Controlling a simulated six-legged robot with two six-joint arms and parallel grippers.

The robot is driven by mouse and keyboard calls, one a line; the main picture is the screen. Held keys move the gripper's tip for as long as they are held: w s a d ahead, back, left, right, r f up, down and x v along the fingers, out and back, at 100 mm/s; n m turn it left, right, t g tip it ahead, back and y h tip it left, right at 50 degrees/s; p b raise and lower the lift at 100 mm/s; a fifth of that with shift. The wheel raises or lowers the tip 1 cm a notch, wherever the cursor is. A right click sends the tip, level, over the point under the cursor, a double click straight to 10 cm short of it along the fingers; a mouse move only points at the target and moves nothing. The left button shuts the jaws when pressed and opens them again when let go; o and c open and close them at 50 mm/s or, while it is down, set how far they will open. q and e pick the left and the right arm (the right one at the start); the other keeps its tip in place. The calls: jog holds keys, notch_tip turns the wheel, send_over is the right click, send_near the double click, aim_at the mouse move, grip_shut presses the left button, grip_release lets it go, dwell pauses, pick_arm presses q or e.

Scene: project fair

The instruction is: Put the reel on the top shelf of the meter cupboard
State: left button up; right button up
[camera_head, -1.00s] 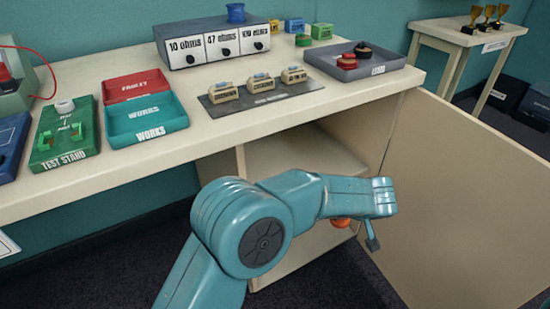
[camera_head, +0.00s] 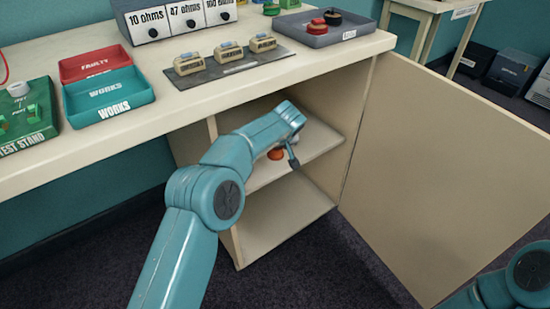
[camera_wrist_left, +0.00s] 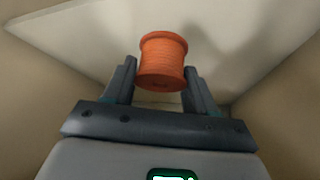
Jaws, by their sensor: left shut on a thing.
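The orange reel (camera_head: 275,154) is held between the two fingers of my left gripper (camera_head: 285,157), which is shut on it. The left wrist view shows the reel (camera_wrist_left: 162,60) between the fingertips, slightly tilted. The meter cupboard (camera_head: 226,225) is under the bench, its door (camera_head: 450,175) swung open to the right. Its top shelf (camera_head: 325,140) shows behind my left gripper. The gripper and reel are at the cupboard opening, near shelf height. I cannot tell whether the reel touches the shelf. My right gripper is out of view; part of my right arm shows at bottom right.
On the bench (camera_head: 40,170) stand a red tray (camera_head: 85,66), a teal tray (camera_head: 125,104), a row of meters (camera_head: 225,50) on a mat, and a grey tray (camera_head: 345,38). The lower cupboard floor (camera_head: 285,215) is bare. The open door bounds the right side.

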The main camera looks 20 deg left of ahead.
aim_at(276, 155)
pick_arm(q)
notch_tip(276, 155, down, 5)
jog(key=b, duration=0.2)
jog(key=shift+w+a+f+b, duration=0.1)
jog(key=shift+f+b, duration=0.05)
jog(key=shift+b, duration=0.25)
jog(key=shift+r, duration=0.25)
jog(key=shift+f, duration=0.15)
jog(key=o, duration=0.7)
jog(key=shift+f, duration=0.1)
jog(key=shift+c, duration=0.2)
jog(key=o, duration=0.4)
jog(key=shift+o, duration=0.2)
